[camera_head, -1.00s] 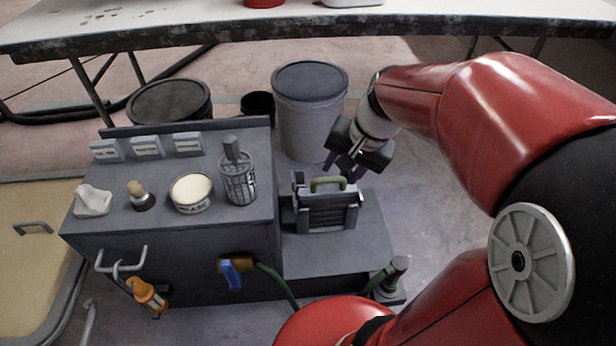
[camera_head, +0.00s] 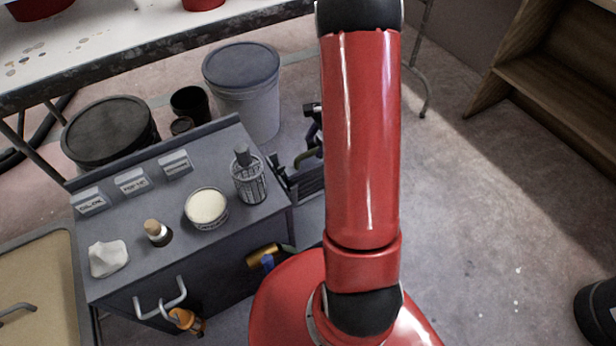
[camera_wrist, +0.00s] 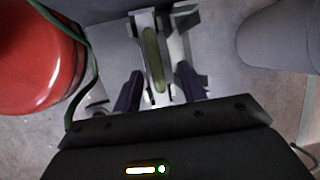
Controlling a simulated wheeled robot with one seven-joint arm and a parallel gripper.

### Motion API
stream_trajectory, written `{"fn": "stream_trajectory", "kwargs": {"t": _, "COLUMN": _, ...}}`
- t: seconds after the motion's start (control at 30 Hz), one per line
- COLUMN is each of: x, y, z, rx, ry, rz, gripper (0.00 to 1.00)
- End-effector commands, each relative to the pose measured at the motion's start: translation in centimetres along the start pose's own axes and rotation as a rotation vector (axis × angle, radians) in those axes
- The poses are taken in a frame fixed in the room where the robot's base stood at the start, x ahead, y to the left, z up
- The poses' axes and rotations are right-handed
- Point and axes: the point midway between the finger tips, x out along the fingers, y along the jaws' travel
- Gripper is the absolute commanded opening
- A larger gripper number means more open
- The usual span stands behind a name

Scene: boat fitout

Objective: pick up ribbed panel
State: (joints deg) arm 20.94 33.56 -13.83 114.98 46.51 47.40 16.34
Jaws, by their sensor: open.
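The ribbed panel (camera_head: 302,186) is dark grey with a green handle (camera_head: 307,155) on top. In the head view it stands right of the grey cabinet, mostly hidden behind my arm. In the wrist view the green handle (camera_wrist: 153,60) runs lengthwise ahead of my gripper (camera_wrist: 159,84). The two dark purple fingers are apart, one on each side of the line of the handle's near end. I cannot tell whether they touch the panel. In the head view only a small part of my gripper shows, just above the handle.
The grey cabinet (camera_head: 122,238) bears a wire-caged bottle (camera_head: 249,178), an open tin (camera_head: 206,207), a brush (camera_head: 157,233), a white cloth (camera_head: 108,258) and small labelled boxes (camera_head: 131,182). A lidded grey bin (camera_head: 246,100) stands behind the panel. The floor at right is mostly clear.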

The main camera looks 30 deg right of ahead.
Motion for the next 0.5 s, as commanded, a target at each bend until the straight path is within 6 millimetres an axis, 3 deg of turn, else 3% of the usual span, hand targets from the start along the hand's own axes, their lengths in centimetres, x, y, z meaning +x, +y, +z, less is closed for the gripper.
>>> {"fn": "stream_trajectory", "kwargs": {"t": 0.23, "x": 3.8, "y": 0.6, "z": 0.2, "rx": -0.001, "ry": -0.002, "rz": 0.003, "gripper": 0.42}}
{"fn": "stream_trajectory", "kwargs": {"t": 0.5, "x": 4.7, "y": 0.6, "z": 0.3, "rx": -0.003, "ry": 0.000, "rz": 0.001, "gripper": 0.42}}
